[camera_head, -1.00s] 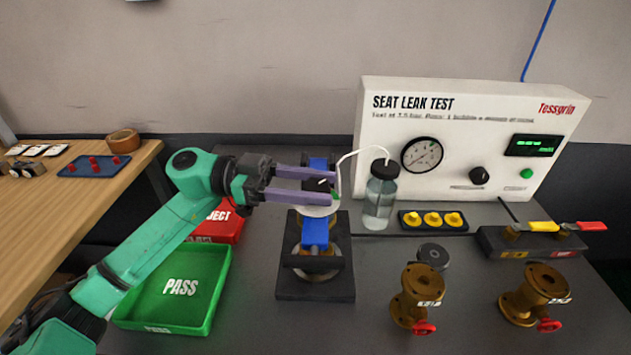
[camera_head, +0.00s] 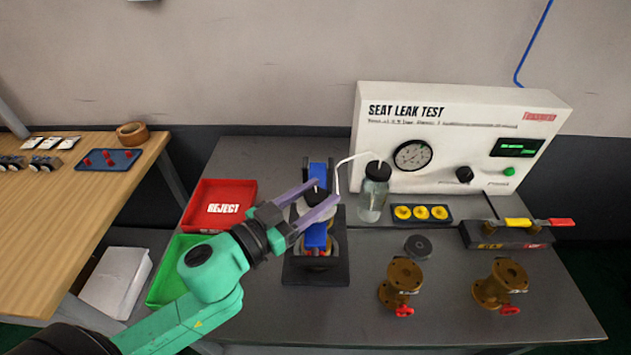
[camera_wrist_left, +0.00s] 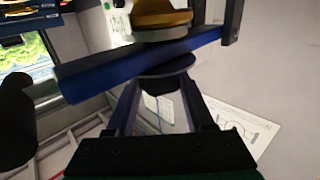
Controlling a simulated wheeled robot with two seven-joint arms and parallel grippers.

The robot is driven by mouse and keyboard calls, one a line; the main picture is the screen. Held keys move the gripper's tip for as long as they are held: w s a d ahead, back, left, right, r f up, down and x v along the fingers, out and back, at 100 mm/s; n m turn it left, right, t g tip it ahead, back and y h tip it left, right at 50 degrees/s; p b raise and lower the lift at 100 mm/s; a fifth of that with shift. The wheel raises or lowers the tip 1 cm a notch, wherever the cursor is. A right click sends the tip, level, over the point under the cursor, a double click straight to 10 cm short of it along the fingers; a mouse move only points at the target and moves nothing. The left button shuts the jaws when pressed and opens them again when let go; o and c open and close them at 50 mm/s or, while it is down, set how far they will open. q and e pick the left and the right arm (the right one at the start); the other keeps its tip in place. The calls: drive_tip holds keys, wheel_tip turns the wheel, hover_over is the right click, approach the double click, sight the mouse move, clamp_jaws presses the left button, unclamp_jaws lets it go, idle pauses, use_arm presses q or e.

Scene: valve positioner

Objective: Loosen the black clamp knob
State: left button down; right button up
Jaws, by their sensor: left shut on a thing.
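The black clamp knob (camera_head: 315,196) sits at the top of the blue clamp (camera_head: 318,174), above a pale disc. My left gripper (camera_head: 324,194) has its purple fingers on either side of the knob and is shut on it. The fingers partly hide the knob and disc in the head view. My right gripper is not in view.
A capped bottle (camera_head: 373,195) with a thin white tube stands close right of the clamp. The red REJECT tray (camera_head: 243,188) and green PASS tray (camera_head: 168,258) lie left. Two brass valves (camera_head: 404,280) stand front right. The white test panel (camera_head: 450,110) is behind.

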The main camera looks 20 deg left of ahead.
use_arm(q)
drive_tip(key=shift+r+n+t+y, duration=0.1)
drive_tip(key=shift+n+t+y, duration=0.8)
drive_tip(key=shift+n+y, duration=0.65)
drive_tip(key=shift+y, duration=0.55)
drive_tip(key=shift+c, duration=1.4)
unclamp_jaws()
